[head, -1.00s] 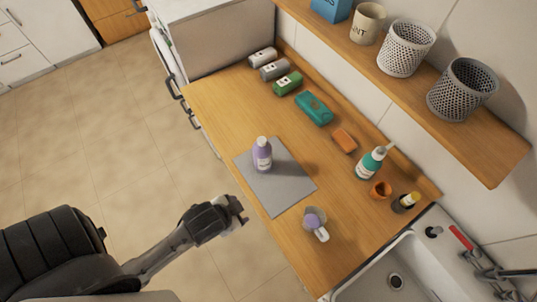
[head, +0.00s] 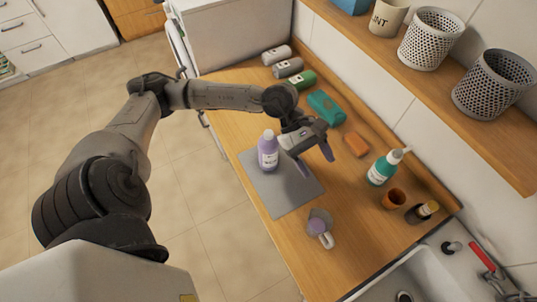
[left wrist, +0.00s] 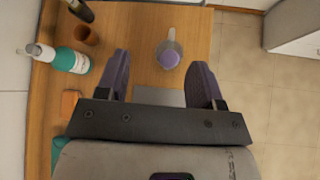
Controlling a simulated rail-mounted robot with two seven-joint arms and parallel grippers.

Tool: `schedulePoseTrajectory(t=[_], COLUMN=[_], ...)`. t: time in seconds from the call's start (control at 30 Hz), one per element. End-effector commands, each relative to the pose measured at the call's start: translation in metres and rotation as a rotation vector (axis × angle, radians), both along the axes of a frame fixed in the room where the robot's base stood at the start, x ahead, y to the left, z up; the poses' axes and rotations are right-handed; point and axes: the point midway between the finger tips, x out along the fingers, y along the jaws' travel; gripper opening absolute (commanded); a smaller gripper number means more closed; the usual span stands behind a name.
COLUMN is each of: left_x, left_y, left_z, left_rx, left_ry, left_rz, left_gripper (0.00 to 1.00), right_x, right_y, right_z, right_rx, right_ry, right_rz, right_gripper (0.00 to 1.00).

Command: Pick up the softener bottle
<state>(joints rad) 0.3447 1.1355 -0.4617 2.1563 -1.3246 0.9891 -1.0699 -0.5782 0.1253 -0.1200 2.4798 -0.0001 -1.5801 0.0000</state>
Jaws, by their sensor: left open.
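The softener bottle appears to be the purple bottle with a white cap (head: 268,152), upright on a grey mat (head: 290,198) on the wooden counter. My left gripper (head: 314,163) is open and empty above the counter, just right of the bottle, apart from it. In the left wrist view, the open fingers (left wrist: 162,78) have nothing between them. The bottle does not show there, though part of the mat (left wrist: 160,96) does. My right gripper is not in view.
A cup with purple contents (head: 319,228) stands near the mat. A teal pump bottle (head: 382,168), orange cup (head: 395,199), dark bottle (head: 422,212), orange block (head: 356,144) and teal pack (head: 326,106) line the back. A shelf (head: 440,108) overhangs; a sink (head: 400,268) is lower right.

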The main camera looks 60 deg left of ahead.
Motion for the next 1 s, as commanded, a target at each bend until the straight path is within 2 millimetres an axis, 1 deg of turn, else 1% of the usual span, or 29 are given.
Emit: schedulePoseTrajectory(t=[0.03, 0.07, 0.1, 0.17, 0.2, 0.3, 0.4, 0.5, 0.57, 0.67, 0.9, 1.0], left_x=[0.002, 0.001, 0.001, -0.001, -0.002, -0.006, -0.011, -0.014, -0.016, -0.017, -0.017, -0.016], left_y=[0.028, 0.043, 0.064, 0.095, 0.113, 0.152, 0.179, 0.195, 0.200, 0.203, 0.203, 0.203], left_z=[-0.009, -0.013, -0.016, -0.017, -0.016, -0.011, -0.005, -0.002, -0.005, -0.019, -0.058, -0.071], left_rx=[0.158, 0.244, 0.350, 0.496, 0.580, 0.748, 0.861, 0.924, 0.944, 0.956, 0.956, 0.954], left_ry=[-0.031, -0.042, -0.051, -0.052, -0.046, -0.020, 0.009, 0.030, 0.041, 0.048, 0.046, 0.046], left_rz=[-0.048, -0.077, -0.112, -0.156, -0.179, -0.221, -0.246, -0.259, -0.265, -0.270, -0.269, -0.268], left_gripper=[0.61, 0.61, 0.61, 0.61, 0.61, 0.61, 0.61, 0.61, 0.61, 0.61, 0.61, 0.61], right_x=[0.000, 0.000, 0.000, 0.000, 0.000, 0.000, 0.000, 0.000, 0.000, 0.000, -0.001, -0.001], right_y=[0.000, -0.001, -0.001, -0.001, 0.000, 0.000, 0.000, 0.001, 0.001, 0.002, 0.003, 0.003], right_z=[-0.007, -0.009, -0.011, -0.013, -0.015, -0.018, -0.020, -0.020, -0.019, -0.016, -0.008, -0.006], right_rx=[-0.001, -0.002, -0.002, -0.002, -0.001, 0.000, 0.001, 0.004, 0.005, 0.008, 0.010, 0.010], right_ry=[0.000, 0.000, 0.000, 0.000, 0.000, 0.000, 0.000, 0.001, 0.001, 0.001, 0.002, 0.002], right_rz=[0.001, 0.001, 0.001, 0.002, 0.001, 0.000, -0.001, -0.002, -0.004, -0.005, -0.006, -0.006], right_gripper=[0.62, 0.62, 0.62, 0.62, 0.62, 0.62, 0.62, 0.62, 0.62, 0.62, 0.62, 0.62])
